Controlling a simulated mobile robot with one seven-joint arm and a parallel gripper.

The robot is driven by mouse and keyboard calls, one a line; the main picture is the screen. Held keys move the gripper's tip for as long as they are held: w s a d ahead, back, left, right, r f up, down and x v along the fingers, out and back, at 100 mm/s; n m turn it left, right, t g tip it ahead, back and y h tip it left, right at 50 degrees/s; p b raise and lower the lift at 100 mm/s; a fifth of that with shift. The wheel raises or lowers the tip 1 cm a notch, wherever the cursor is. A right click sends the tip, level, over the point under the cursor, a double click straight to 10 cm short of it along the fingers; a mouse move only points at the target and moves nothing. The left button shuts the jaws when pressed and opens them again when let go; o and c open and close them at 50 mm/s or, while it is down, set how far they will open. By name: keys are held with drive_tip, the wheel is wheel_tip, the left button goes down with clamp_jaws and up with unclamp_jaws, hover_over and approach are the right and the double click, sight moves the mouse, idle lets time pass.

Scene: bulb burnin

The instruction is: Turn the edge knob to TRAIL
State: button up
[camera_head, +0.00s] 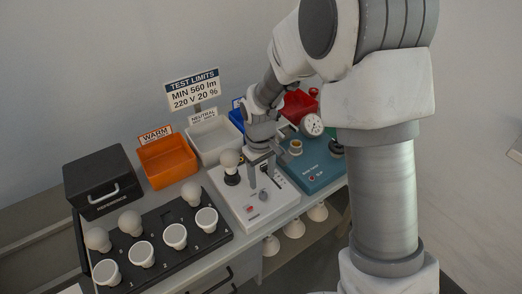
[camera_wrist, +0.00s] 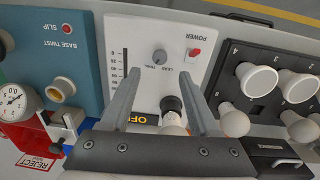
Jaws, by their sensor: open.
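The edge knob (camera_wrist: 158,57) is a small grey round knob on the white test panel (camera_wrist: 200,75), with small lettering beside it that appears upside down. In the head view the knob (camera_head: 263,196) sits near the panel's front, right of the red power switch (camera_head: 250,209). My gripper (camera_wrist: 159,72) is open and empty above the panel, its fingers pointing towards the knob. The knob appears just beyond and between the fingertips, apparently untouched. In the head view my gripper (camera_head: 262,163) is over the panel's back part. The knob's exact setting is too small to tell.
A bulb (camera_head: 230,159) stands in a black socket on the panel, close to my fingers. A black rack (camera_head: 150,261) with several bulbs is left. A teal base-twist unit (camera_head: 318,177) is right. Orange (camera_head: 168,160) and white (camera_head: 214,139) bins stand behind.

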wheel_tip(320, 180, up, 10)
drive_tip(key=shift+a+r+p, duration=0.15)
drive_tip(key=shift+r+p, duration=0.05)
drive_tip(key=shift+p, duration=0.1)
drive_tip(key=shift+s, duration=0.1)
drive_tip(key=s+d+r+m+t, duration=0.2)
drive_tip(key=s+d+r+m, duration=0.1)
drive_tip(key=s+d+r, duration=0.6)
drive_tip(key=s+d+r+m+t, duration=0.3)
drive_tip(key=s+d+r+m, duration=0.1)
drive_tip(key=s, duration=0.6)
drive_tip(key=shift+d+r, duration=0.2)
drive_tip(key=shift+d, duration=0.2)
drive_tip(key=shift+a, duration=0.1)
idle(0.7)
